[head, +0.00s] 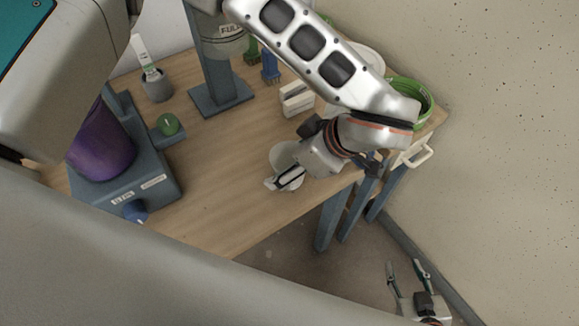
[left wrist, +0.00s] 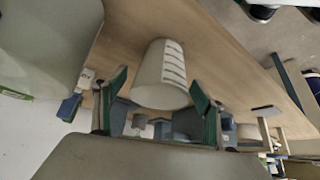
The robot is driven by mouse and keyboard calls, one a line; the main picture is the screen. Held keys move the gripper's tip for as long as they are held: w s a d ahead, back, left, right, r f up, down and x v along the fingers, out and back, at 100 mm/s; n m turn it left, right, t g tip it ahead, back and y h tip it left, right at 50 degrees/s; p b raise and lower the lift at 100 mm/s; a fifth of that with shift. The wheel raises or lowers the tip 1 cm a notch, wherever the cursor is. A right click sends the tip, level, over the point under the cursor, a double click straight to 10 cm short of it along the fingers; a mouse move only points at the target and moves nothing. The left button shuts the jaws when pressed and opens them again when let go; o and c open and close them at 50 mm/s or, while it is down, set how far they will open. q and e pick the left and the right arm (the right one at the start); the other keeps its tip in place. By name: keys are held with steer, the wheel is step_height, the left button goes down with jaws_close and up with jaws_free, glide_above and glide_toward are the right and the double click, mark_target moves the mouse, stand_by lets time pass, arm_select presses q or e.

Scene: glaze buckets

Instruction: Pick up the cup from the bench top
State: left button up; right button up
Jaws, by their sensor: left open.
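The pale cup (head: 283,153) stands on the wooden bench top (head: 225,180) near its front edge, partly hidden behind my left gripper in the head view. My left gripper (head: 286,179) is at the cup, with its fingers apart. In the left wrist view the white cup (left wrist: 160,88), with dark stripes on one side, shows between the two green-padded fingertips of the left gripper (left wrist: 158,86). Gaps show on both sides, and I cannot tell how deep the cup sits between the fingers. My right gripper (head: 408,276) is open and empty, low over the floor at the lower right.
A purple bucket (head: 101,145) stands on a blue-grey scale at the left. A grey pot with a brush (head: 157,87), a blue-grey stand (head: 220,92), a white block (head: 296,97) and a green coil (head: 420,95) are on the bench. The bench front is mostly clear.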

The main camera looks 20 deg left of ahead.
arm_select(q)
steer(key=shift+f, duration=0.1)
arm_select(e)
steer(key=shift+s, duration=0.1)
arm_select(q)
steer(key=c, duration=1.1)
arm_select(e)
steer(key=shift+s+f, duration=0.35)
steer(key=shift+s, duration=0.05)
